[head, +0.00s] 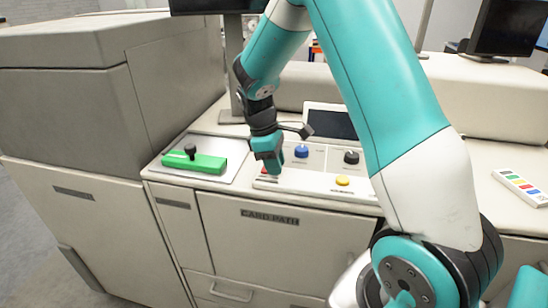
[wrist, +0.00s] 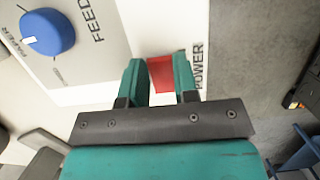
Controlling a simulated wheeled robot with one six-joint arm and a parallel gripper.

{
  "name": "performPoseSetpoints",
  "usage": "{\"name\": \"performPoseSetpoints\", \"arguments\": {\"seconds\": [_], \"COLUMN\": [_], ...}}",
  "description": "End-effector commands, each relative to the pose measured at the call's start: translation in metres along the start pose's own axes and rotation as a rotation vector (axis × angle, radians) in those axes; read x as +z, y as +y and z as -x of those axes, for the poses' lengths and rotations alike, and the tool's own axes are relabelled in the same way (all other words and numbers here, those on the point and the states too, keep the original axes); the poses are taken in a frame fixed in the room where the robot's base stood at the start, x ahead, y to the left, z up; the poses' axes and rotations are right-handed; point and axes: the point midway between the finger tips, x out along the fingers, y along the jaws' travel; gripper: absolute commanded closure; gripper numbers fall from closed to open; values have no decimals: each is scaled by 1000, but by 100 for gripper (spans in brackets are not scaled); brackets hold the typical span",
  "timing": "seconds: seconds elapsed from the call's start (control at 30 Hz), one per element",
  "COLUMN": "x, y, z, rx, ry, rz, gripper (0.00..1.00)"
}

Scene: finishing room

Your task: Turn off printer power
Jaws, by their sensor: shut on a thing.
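The red power switch (wrist: 160,73) sits on the printer's control panel (head: 315,182), beside the printed word POWER in the wrist view. My gripper (wrist: 160,80) has its two teal fingers on either side of the red switch, shut on it. In the head view my gripper (head: 268,170) points down at the panel's left front, and only a bit of the red switch (head: 265,171) shows beside the fingers. Whether the switch is on or off cannot be told.
A blue knob (head: 301,151), a black knob (head: 351,157) and a yellow button (head: 342,180) are on the same panel. A green lever (head: 200,163) with a black knob lies to the left. A small screen (head: 330,121) stands behind. A color-marked strip (head: 521,187) lies at right.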

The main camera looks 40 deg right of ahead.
Motion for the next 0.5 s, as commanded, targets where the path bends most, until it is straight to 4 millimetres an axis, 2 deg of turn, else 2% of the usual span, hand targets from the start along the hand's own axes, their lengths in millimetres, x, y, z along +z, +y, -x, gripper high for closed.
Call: {"name": "performPoseSetpoints", "arguments": {"seconds": [0.23,0.27,0.33,0.37,0.5], "x": [0,0,0,0,0], "y": [-1,-1,-1,-1,0], "z": [-1,-1,-1,-1,0], "rx": [-2,-2,-2,-1,-1], "ry": [-1,-1,0,0,0], "rz": [1,1,1,1,0], "gripper": [96,66,49,47,47]}}
